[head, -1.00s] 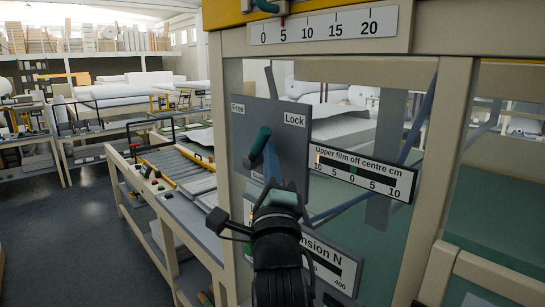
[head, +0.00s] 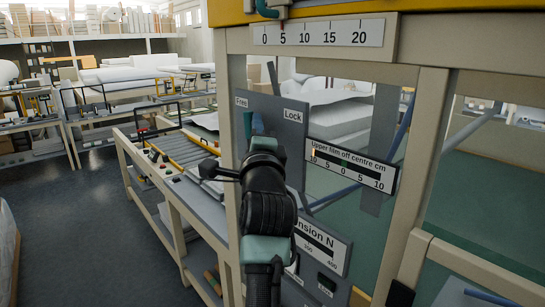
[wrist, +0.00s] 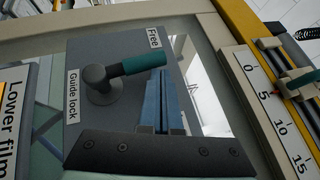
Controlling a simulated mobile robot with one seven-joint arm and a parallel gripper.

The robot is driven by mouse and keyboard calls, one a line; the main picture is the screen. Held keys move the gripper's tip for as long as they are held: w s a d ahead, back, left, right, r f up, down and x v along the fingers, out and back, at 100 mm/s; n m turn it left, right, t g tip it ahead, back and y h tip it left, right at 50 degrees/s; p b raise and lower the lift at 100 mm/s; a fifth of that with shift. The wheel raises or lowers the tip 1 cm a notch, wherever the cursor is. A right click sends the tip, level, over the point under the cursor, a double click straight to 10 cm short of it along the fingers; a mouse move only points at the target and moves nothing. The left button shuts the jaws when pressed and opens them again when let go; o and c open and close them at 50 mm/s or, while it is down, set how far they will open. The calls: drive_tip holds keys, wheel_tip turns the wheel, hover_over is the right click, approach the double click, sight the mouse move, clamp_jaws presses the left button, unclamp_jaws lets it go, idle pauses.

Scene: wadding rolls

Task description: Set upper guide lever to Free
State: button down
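The upper guide lever has a grey hub and a teal handle (wrist: 144,63). In the wrist view the handle points toward the "Free" label (wrist: 153,37). In the head view the handle (head: 247,124) stands nearly upright below "Free" on the grey guide lock panel (head: 267,108). My gripper's blue fingers (wrist: 163,80) lie close together with nothing between them. Their tips are right beside the handle, on the side away from "Free"; I cannot tell whether they touch it. In the head view my wrist hides the fingers and the hub.
The "Upper film off centre cm" gauge (head: 346,169) is right of the panel. A tension gauge (head: 321,243) sits below, partly behind my arm. A cream machine frame post (head: 417,150) stands at the right. A roller bench (head: 180,158) is at the left, with open floor beyond.

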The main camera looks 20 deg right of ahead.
sight(248, 117)
drive_tip(key=shift+w+a+r+p, duration=0.2)
drive_tip(key=shift+w+r, duration=0.05)
drive_tip(key=shift+w, duration=0.25)
drive_tip(key=shift+w+a+r+p, duration=0.15)
drive_tip(key=shift+w+r, duration=0.05)
drive_tip(key=shift+w, duration=0.3)
drive_tip(key=shift+w+n+g+y, duration=0.2)
drive_tip(key=shift+n+g+y, duration=0.1)
drive_tip(key=shift+n+g, duration=0.15)
drive_tip(key=shift+w+a+f, duration=0.1)
drive_tip(key=shift+w+a, duration=0.05)
drive_tip(key=shift+w, duration=0.05)
drive_tip(key=shift+w+a+f, duration=0.1)
drive_tip(key=shift+w+a, duration=0.1)
drive_tip(key=shift+w, duration=0.55)
